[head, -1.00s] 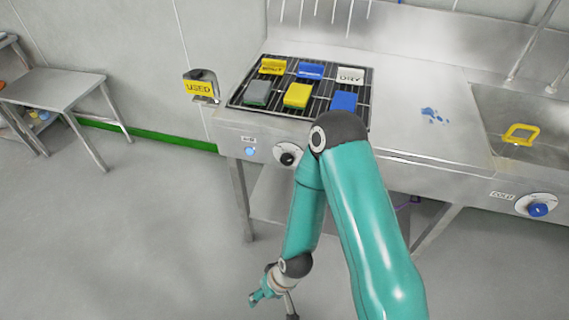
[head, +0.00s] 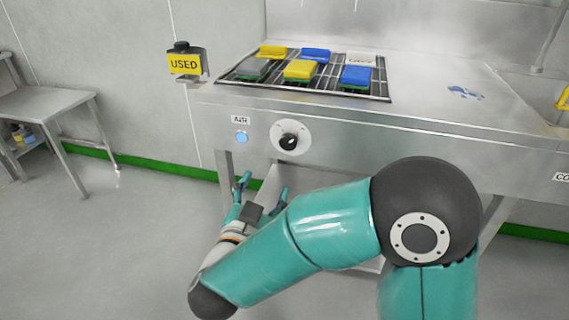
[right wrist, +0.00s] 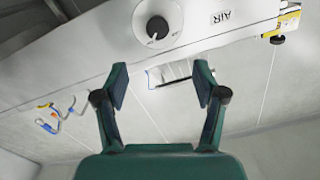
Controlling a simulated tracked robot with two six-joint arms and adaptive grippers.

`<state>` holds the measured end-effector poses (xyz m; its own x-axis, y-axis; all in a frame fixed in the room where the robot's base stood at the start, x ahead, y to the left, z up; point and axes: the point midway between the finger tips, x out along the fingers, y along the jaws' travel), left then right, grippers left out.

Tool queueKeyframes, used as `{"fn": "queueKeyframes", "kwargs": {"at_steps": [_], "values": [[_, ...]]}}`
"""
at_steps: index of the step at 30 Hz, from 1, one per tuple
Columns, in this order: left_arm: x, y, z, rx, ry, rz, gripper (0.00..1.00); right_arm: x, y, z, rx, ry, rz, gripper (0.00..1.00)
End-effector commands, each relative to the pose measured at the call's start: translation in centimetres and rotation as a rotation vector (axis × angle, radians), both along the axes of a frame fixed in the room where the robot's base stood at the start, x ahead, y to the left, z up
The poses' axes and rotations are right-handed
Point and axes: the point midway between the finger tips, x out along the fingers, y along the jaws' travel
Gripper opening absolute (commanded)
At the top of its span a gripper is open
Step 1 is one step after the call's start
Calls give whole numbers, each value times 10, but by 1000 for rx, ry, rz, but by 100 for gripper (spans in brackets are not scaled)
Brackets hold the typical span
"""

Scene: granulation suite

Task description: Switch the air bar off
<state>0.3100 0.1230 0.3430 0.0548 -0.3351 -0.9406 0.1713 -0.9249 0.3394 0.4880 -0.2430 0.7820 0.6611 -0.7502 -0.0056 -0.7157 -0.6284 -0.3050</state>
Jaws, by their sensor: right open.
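The black air knob (head: 289,141) sits on a round white dial on the front panel of the steel bench. The AIR label (head: 240,120) and a round light-blue lamp or button (head: 241,137) are to its left. My right gripper (head: 263,187) is open and empty, below and slightly left of the knob, fingers pointing towards the bench. In the right wrist view the open fingers (right wrist: 160,82) stand apart, with the knob (right wrist: 157,28) beyond and above them, untouched. A small pale mark shows on the knob; its exact setting is hard to read. My left gripper is not in view.
A black rack (head: 330,88) with several coloured sponges or blocks lies on the bench top. A holder labelled USED (head: 185,64) hangs at the bench's left end. A steel table (head: 45,103) stands at far left. Open floor lies between them.

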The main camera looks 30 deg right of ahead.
Motion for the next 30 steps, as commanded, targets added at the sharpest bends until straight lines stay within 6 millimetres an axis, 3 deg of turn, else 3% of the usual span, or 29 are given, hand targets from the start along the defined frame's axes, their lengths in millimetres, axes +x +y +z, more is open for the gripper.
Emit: {"fn": "queueKeyframes", "kwargs": {"at_steps": [8,21,30], "values": [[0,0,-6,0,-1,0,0,11,-22,1,0,-8,-25,70],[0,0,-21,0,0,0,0,71,-93,0,-1,-9,-23,70],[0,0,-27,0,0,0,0,100,-124,1,0,-7,-18,70]]}}
